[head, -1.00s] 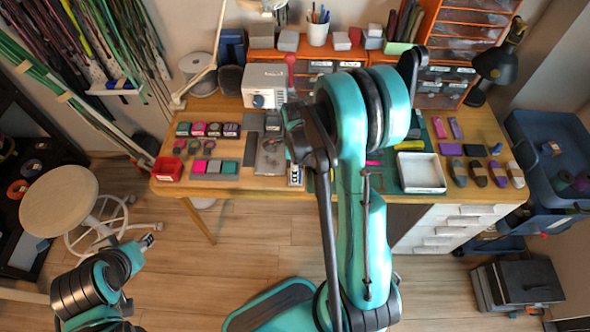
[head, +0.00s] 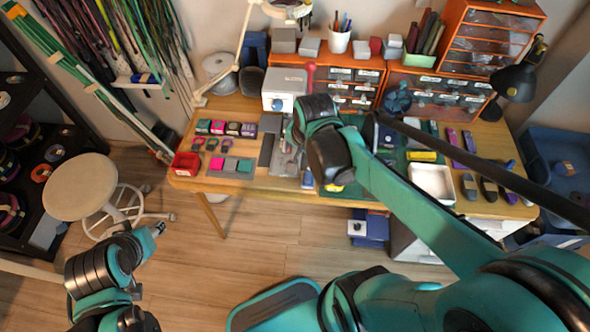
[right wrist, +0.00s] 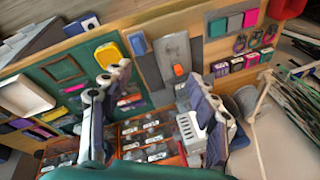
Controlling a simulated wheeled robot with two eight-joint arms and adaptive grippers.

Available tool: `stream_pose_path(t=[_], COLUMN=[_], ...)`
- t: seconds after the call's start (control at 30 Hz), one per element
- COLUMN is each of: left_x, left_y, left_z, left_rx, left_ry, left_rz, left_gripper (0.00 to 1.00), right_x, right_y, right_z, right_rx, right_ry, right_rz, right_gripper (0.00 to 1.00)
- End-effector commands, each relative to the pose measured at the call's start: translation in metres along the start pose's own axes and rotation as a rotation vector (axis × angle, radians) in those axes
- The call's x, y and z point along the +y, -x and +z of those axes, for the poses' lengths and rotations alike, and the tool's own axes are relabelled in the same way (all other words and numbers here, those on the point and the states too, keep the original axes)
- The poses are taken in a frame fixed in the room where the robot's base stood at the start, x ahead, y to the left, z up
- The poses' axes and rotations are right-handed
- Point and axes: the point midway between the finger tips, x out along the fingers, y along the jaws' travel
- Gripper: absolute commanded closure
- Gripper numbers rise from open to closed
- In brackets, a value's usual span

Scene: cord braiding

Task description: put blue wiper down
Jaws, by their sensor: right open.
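My right gripper (right wrist: 158,76) is open, and its two fingers stand well apart with nothing between them in the right wrist view. In the head view the dark wrist of my right arm is over the front middle of the workbench, hiding its fingertips. A small blue and white item (right wrist: 138,43), possibly the blue wiper, lies near the bench's front edge, beyond the fingertips and apart from them. It also shows in the head view (head: 308,179). A yellow item (right wrist: 108,53) lies beside it on the green mat (right wrist: 62,68). My left gripper (head: 158,229) is low at left, away from the bench; its fingers are unclear.
A grey tray (right wrist: 174,52) with an orange-ended object lies beside the blue item. A white tray (head: 432,182) is at right and a red bin (head: 185,164) at left. Orange drawer units (head: 345,92) and a lamp (head: 512,80) line the back. A stool (head: 80,187) stands at left.

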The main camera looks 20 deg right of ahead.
Motion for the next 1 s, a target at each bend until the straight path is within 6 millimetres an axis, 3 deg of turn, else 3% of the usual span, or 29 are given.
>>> stream_pose_path(t=[0.1, 0.2, 0.4, 1.0], left_x=[0.0, 0.0, 0.0, 0.0], left_y=[0.0, 0.0, 0.0, -0.003], left_z=[0.0, 0.0, 0.0, 0.002], left_rx=[0.0, 0.0, 0.0, 0.0], left_ry=[0.0, 0.0, 0.0, 0.0], left_rz=[0.0, 0.0, 0.0, 0.0], left_gripper=[0.6, 0.6, 0.6, 0.6], right_x=[0.008, 0.013, 0.02, 0.022], right_y=[0.025, 0.038, 0.049, 0.047], right_z=[0.026, 0.042, 0.06, 0.063], right_rx=[0.068, 0.134, 0.237, 0.259], right_ry=[0.365, 0.633, 0.958, 1.024], right_rz=[-0.088, -0.139, -0.186, -0.191], right_gripper=[0.41, 0.41, 0.41, 0.41])
